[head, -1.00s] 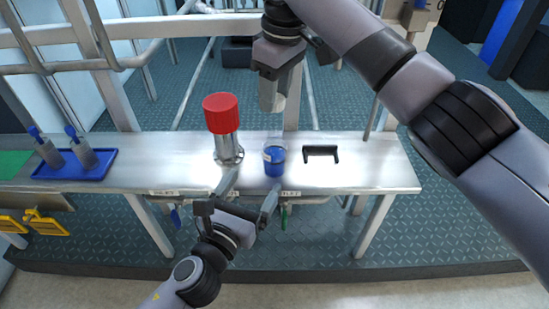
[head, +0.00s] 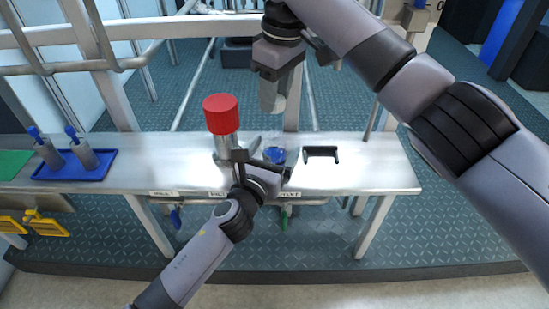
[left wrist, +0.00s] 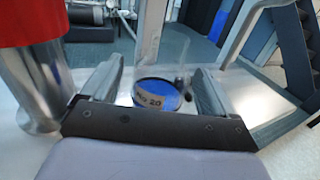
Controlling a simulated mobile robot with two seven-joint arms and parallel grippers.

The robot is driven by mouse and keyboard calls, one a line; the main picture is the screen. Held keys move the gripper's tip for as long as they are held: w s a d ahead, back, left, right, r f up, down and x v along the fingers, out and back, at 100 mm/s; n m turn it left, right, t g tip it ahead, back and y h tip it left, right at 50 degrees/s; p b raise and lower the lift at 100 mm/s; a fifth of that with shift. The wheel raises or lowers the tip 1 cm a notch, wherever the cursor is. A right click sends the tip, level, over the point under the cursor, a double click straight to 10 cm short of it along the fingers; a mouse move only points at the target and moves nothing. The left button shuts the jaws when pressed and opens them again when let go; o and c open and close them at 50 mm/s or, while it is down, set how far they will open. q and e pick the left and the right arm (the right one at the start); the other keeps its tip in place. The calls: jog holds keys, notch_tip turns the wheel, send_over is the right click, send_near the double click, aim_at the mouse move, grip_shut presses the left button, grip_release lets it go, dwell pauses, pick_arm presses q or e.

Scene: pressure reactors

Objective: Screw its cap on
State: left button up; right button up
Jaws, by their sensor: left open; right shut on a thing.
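A clear container with blue contents (head: 277,154) stands upright on the steel bench. In the left wrist view the container (left wrist: 158,95) shows a label ending in "20". My left gripper (head: 270,152) is open, with a finger on either side of the container; whether they touch it I cannot tell. My right gripper (head: 273,82) is above the container, shut on a small pale grey thing (head: 272,98). The fingers partly hide it, and I cannot tell whether it is the cap.
A steel vessel with a red top (head: 221,115) stands close left of the container. A black bracket-shaped piece (head: 321,153) lies to the right. A blue tray (head: 75,165) with two grey cylinders is at the left. The bench (head: 385,172) is clear at its right end.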

pick_arm(q)
jog(key=shift+w+d, duration=0.1)
jog(key=shift+w, duration=0.05)
jog(key=c, duration=1.5)
pick_arm(e)
send_over(274, 134)
jog(key=shift+d+f, duration=0.15)
jog(key=shift+f, duration=2.35)
jog(key=shift+f, duration=0.1)
jog(key=shift+f, duration=0.8)
jog(key=shift+f, duration=0.55)
